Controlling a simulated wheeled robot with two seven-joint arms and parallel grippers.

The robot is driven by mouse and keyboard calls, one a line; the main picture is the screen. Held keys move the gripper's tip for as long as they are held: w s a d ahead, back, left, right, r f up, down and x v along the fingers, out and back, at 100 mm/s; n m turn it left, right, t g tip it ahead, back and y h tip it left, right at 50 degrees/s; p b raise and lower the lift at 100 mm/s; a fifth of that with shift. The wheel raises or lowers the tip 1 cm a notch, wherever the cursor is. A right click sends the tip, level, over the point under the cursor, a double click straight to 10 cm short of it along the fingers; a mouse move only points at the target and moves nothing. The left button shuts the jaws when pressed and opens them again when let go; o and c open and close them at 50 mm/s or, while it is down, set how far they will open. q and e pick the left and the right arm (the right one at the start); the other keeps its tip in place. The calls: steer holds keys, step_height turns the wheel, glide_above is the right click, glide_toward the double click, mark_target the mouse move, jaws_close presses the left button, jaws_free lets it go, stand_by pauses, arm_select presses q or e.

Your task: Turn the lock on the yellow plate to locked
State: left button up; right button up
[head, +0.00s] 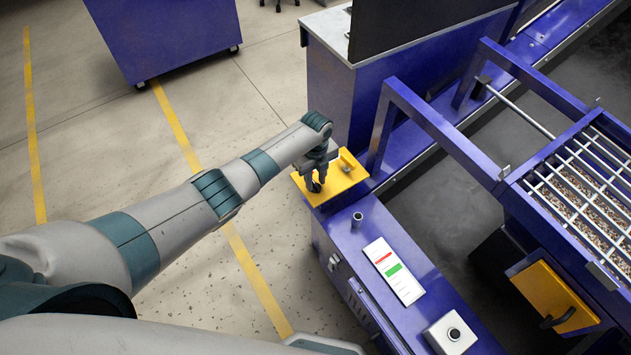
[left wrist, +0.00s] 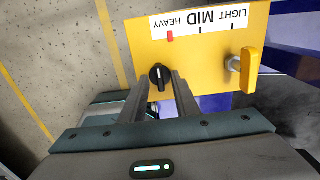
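My left gripper (head: 316,184) is over the plate, fingers pointing down. In the left wrist view its fingertips (left wrist: 160,80) lie on either side of the knob, with gaps visible; contact cannot be told. No locked or unlocked marking is legible. My right gripper is out of view.
A yellow lever (left wrist: 248,70) on a metal shaft stands on the same plate, right of the knob. An upside-down LIGHT, MID, HEAVY label (left wrist: 200,21) has a red pointer at HEAVY. A post (head: 357,221) and a red-green panel (head: 393,270) are nearby.

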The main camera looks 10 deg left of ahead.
arm_select(q)
steer(key=shift+f, duration=0.5)
steer(key=shift+c, duration=0.3)
jaws_close()
